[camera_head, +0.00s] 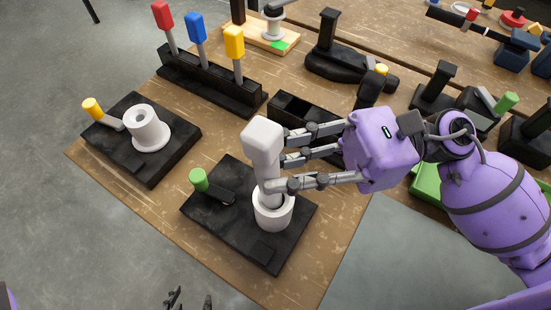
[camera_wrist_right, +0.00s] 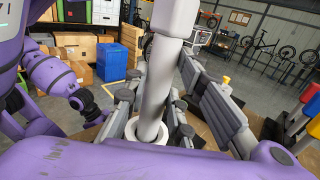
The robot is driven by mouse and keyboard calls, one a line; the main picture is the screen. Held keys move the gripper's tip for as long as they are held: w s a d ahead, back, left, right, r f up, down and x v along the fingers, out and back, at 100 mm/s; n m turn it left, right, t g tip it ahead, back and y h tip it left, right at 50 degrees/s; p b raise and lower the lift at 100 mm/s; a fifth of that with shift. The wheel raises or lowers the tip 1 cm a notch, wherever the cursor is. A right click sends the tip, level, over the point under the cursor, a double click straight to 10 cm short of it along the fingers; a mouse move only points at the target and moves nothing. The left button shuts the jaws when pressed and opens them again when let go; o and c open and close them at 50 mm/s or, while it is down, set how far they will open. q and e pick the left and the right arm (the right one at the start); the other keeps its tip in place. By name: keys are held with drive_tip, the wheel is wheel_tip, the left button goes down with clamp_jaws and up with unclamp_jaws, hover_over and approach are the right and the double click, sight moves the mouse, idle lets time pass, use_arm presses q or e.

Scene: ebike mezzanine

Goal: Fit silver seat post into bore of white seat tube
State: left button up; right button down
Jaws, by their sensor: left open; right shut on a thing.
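The silver seat post (camera_head: 263,150), with a thick pale head, stands nearly upright in my right gripper (camera_head: 272,160). The fingers are shut around its shaft, which also shows in the right wrist view (camera_wrist_right: 158,85). Its lower end is within the rim of the white seat tube (camera_head: 273,212); how deep it sits is hidden. The tube stands on a black base (camera_head: 270,250) with a green-tipped lever (camera_head: 199,180). The tube's rim shows around the post in the wrist view (camera_wrist_right: 182,140). My left gripper (camera_head: 189,302) is open, its dark fingertips just showing at the bottom edge, apart from the base.
A second black base (camera_head: 165,168) with a white tube (camera_head: 149,130) and yellow lever stands to the left. A black rack (camera_head: 208,84) holds red, blue and yellow-handled posts behind. An open black box (camera_head: 310,112) lies behind my right gripper. The table's front edge is close.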

drive_tip(key=shift+s+a+f+b, duration=0.2)
drive_tip(key=shift+a+f+b, duration=0.35)
drive_tip(key=shift+a+f, duration=0.3)
drive_tip(key=c, duration=1.6)
unclamp_jaws()
use_arm(q)
drive_tip(key=shift+s+a+f, duration=0.15)
drive_tip(key=shift+s+f, duration=0.05)
drive_tip(key=shift+f, duration=0.35)
drive_tip(key=shift+s+a+f, duration=0.1)
drive_tip(key=shift+s+f, duration=0.05)
drive_tip(key=shift+f, duration=0.4)
use_arm(e)
drive_tip(key=shift+o, duration=1)
drive_tip(key=shift+f, duration=0.1)
drive_tip(key=shift+w+d+f, duration=0.1)
drive_tip(key=shift+w+d, duration=0.05)
drive_tip(key=shift+d, duration=0.25)
use_arm(q)
drive_tip(key=shift+w+d+r, duration=0.15)
drive_tip(key=shift+d+r, duration=0.25)
drive_tip(key=shift+d, duration=0.15)
use_arm(e)
drive_tip(key=w+d, duration=0.1)
drive_tip(key=d, duration=0.6)
drive_tip(key=shift+d+h, duration=0.25)
drive_tip(key=shift+h, duration=0.05)
